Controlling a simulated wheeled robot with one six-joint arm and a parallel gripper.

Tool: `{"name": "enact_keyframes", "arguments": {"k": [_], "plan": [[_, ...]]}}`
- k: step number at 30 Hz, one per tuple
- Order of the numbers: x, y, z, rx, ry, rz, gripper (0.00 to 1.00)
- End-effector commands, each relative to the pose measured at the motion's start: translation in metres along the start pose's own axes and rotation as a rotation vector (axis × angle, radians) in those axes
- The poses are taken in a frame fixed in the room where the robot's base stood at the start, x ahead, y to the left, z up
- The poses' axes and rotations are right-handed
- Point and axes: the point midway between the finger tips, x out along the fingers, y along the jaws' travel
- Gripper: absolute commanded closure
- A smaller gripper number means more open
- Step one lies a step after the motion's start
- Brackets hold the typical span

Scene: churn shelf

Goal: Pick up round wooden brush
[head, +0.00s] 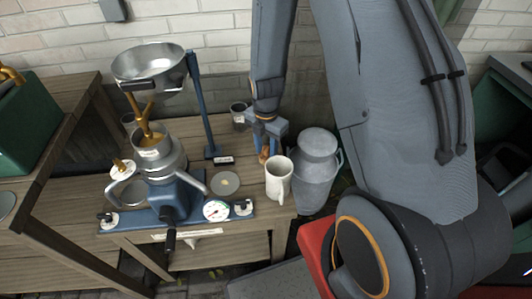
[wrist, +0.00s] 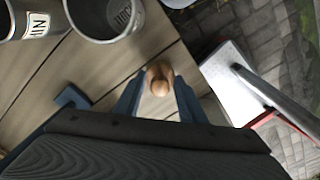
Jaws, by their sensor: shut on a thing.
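The round wooden brush (head: 264,155) is a small brown-orange piece at the right of the wooden bench, behind the cream mug. In the wrist view the brush (wrist: 159,80) shows as a rounded wooden knob between the fingertips. My gripper (head: 265,148) points down and is shut on it; in the wrist view its two blue fingers (wrist: 157,92) flank the knob. The lower part of the brush is hidden, and I cannot tell whether it touches the bench.
A cream mug (head: 279,180) stands just in front of my gripper, and a grey milk churn (head: 315,170) close to its right. A dark cup (head: 240,114) stands behind. A blue-based separator with a steel bowl (head: 150,62) fills the bench's left. A flat round disc (head: 224,183) lies between.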

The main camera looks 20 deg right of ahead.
Motion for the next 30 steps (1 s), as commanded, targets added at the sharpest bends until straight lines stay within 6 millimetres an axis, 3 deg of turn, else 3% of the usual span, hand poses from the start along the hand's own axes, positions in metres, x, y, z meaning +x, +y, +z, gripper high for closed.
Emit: {"name": "enact_keyframes", "arguments": {"k": [8, 21, 30], "plan": [[-0.017, 0.001, 0.001, 0.000, -0.001, 0.002, 0.89], [-0.082, 0.001, 0.001, 0.000, -0.002, 0.003, 0.89], [-0.100, 0.000, 0.000, 0.000, 0.000, 0.000, 0.89]]}}
